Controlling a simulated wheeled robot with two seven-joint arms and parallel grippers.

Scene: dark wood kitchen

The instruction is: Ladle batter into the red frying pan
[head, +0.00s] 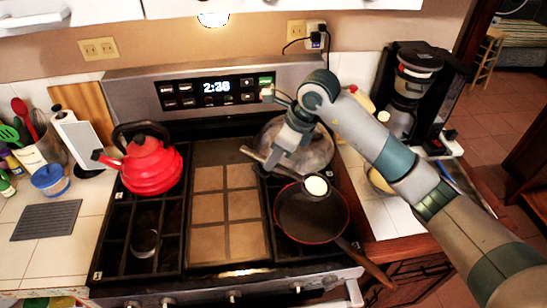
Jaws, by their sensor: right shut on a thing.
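The red frying pan (312,222) sits on the front right burner, dark inside with a red rim; its wooden handle (366,264) points to the lower right past the stove's front. My right gripper (279,160) is shut on the ladle's handle (258,158), behind and left of the pan. The ladle's bowl (316,186) holds pale batter and shows over the back part of the pan. A bowl (378,181) on the right counter is partly hidden by my right arm. My left gripper is out of view.
A large silver pan (318,152) stands on the back right burner, partly behind my arm. A red kettle (150,166) is on the back left burner. A coffee maker (407,88) stands on the right counter. The middle griddle (226,208) is clear.

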